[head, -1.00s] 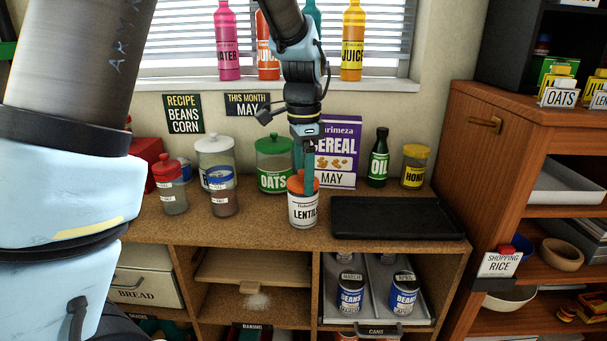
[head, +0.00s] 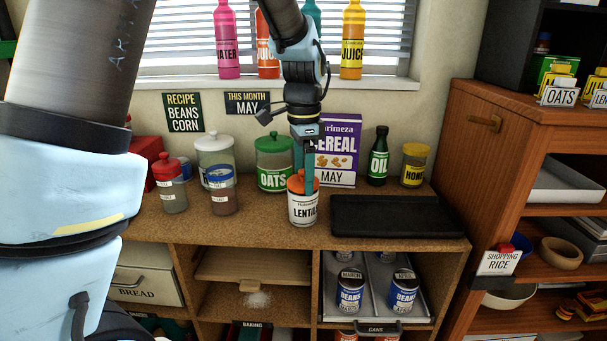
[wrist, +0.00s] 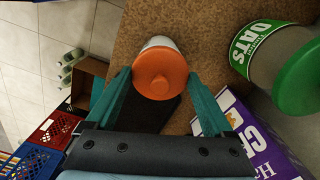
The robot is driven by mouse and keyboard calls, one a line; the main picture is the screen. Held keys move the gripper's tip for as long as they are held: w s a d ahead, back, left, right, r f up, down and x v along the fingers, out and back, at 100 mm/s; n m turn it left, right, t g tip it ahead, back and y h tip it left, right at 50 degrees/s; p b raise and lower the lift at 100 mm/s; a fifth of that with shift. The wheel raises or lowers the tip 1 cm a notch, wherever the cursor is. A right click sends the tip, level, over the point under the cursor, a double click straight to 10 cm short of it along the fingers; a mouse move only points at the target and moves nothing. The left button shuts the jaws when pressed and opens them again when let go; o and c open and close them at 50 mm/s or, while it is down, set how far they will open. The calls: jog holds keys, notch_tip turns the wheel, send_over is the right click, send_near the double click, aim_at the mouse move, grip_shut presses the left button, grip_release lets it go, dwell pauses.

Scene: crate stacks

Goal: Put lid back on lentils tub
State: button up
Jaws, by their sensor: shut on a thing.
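The lentils tub (head: 304,212) is a white tub with a LENTIL label, standing upright on the counter. Its orange lid (head: 296,184) is at the tub's mouth, and no clear gap shows between them. My gripper (head: 303,184) points down and is shut on the lid, one teal finger on each side. In the wrist view the round lid (wrist: 160,74) with its knob lies between the fingertips, with a strip of the white tub (wrist: 158,42) showing past its edge. I cannot tell whether the lid is fully seated.
The green-lidded oats jar (head: 274,165) and the purple cereal box (head: 336,155) stand close behind. A black tray (head: 395,217) lies to the right. Jars with red (head: 172,188) and blue (head: 223,193) lids stand to the left. The counter's front edge is just before the tub.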

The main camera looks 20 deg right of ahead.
dwell(0.4)
jog(key=o, duration=1)
jog(key=shift+o, duration=0.2)
jog(key=shift+r, duration=0.1)
jog(key=shift+r+p, duration=3)
jog(key=shift+r, duration=0.4)
jog(key=shift+c, duration=0.2)
grip_shut()
